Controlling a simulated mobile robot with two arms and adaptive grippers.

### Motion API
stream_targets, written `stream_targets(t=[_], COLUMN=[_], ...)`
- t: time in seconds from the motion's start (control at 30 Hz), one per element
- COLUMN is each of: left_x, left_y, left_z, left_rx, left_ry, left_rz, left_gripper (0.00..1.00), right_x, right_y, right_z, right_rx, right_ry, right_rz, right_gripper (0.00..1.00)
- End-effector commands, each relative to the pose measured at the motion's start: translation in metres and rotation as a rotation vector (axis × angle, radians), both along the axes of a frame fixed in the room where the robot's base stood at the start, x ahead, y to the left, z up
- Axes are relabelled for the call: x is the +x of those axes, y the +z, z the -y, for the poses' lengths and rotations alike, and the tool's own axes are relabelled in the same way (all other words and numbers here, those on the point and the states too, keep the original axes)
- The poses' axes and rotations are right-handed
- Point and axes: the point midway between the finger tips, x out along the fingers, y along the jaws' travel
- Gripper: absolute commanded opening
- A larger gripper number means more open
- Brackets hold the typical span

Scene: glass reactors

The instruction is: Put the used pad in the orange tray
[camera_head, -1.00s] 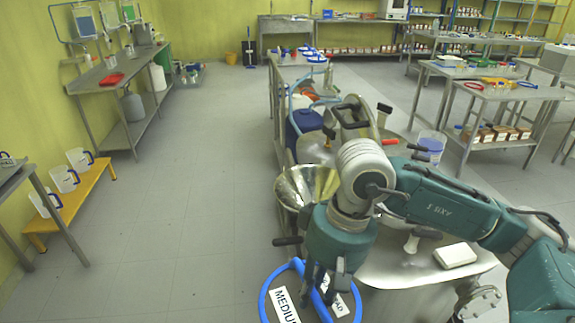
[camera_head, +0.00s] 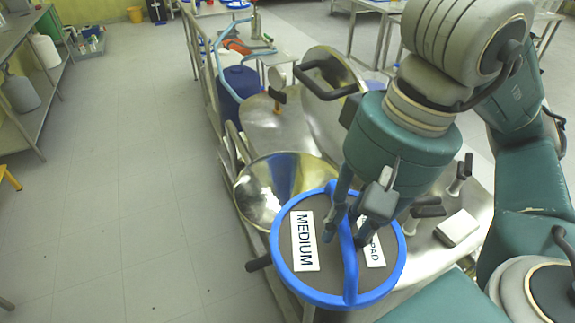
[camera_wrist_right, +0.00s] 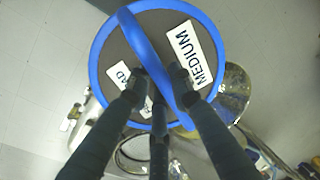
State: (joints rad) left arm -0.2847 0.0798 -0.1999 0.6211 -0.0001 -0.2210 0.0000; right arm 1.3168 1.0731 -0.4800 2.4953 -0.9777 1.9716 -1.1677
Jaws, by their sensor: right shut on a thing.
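The used pad (camera_head: 325,268) is a round, dark disc with a blue rim and a blue handle across it. White labels on it read MEDIUM and PAD. My right gripper (camera_head: 352,232) is shut on the handle, and its fingers partly cover the PAD label. In the right wrist view the pad (camera_wrist_right: 115,45) fills the upper middle, with the right gripper's fingers (camera_wrist_right: 158,78) at the handle. I cannot make out the orange tray for certain. My left gripper is not in view.
A shiny steel bowl-like vessel (camera_head: 262,190) is just behind the pad. A white block (camera_head: 457,229) lies on the steel surface to the right. An orange item (camera_head: 240,46) and a blue drum (camera_head: 240,82) are farther back. Open grey floor (camera_head: 110,200) is at left.

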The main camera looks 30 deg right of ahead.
Motion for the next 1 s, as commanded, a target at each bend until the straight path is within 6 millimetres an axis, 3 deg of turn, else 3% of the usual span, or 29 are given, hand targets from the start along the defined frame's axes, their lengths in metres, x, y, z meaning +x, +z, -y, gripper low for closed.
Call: stream_targets(t=[0.03, 0.13, 0.3, 0.43, 0.6, 0.8, 1.0], left_x=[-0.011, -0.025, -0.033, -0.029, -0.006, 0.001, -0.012], left_y=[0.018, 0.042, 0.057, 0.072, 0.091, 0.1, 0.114], left_z=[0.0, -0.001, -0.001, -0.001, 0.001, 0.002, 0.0], left_rx=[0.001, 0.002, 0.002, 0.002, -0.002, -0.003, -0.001], left_ry=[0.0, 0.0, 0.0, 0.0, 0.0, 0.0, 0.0], left_rz=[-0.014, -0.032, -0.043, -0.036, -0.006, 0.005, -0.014], left_gripper=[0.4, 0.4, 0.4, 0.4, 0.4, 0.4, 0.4], right_x=[0.005, 0.018, 0.068, 0.104, 0.146, 0.171, 0.171], right_y=[0.01, 0.012, 0.006, 0.006, 0.006, 0.002, -0.018], right_z=[0.001, 0.003, 0.004, 0.006, 0.009, 0.01, 0.011], right_rx=[-0.001, -0.006, 0.0, 0.0, -0.002, -0.002, -0.004], right_ry=[-0.005, -0.003, -0.001, -0.001, -0.001, 0.001, 0.002], right_rz=[-0.008, -0.01, -0.006, -0.004, -0.003, 0.0, -0.005], right_gripper=[0.0, 0.0, 0.0, 0.0, 0.0, 0.0, 0.0])
